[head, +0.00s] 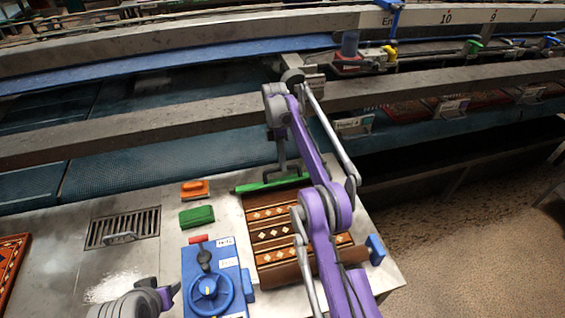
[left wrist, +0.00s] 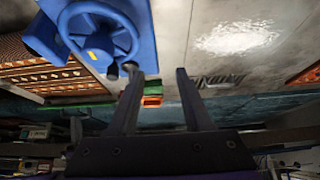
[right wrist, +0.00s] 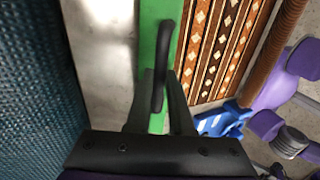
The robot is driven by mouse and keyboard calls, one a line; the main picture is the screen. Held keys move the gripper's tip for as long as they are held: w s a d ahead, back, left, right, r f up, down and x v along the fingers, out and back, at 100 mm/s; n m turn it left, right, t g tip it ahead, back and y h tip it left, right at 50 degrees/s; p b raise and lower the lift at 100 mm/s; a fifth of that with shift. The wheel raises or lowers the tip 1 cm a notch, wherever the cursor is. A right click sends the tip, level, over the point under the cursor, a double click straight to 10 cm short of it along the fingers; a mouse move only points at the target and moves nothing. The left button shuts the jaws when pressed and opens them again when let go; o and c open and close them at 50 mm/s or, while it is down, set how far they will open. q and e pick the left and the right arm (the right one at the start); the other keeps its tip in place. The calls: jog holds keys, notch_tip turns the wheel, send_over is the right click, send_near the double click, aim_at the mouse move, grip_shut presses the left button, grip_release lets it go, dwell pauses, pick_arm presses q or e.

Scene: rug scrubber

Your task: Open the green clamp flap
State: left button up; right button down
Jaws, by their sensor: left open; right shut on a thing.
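The green clamp flap (head: 245,187) is a long bar along the back edge of the brown patterned rug (head: 268,233). In the right wrist view the green flap (right wrist: 148,40) runs beside the rug (right wrist: 215,45) and carries a black handle (right wrist: 163,55). My right gripper (right wrist: 160,95) is shut on that handle; in the head view it is partly hidden by my arm. The flap looks low and close to the table, but I cannot tell its exact tilt. My left gripper (left wrist: 158,75) is open and empty near the blue handwheel (left wrist: 100,35).
The metal table (head: 130,265) also bears a green block (head: 196,216), an orange brush-like object (head: 195,189), a drain grate (head: 110,230) and a blue wheel unit (head: 210,288). Behind it runs a blue conveyor (head: 150,165) with a grey rail (head: 130,130). Another rug (head: 10,265) lies far left.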

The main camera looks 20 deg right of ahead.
dwell(0.6)
jog(key=c, duration=0.8)
grip_release()
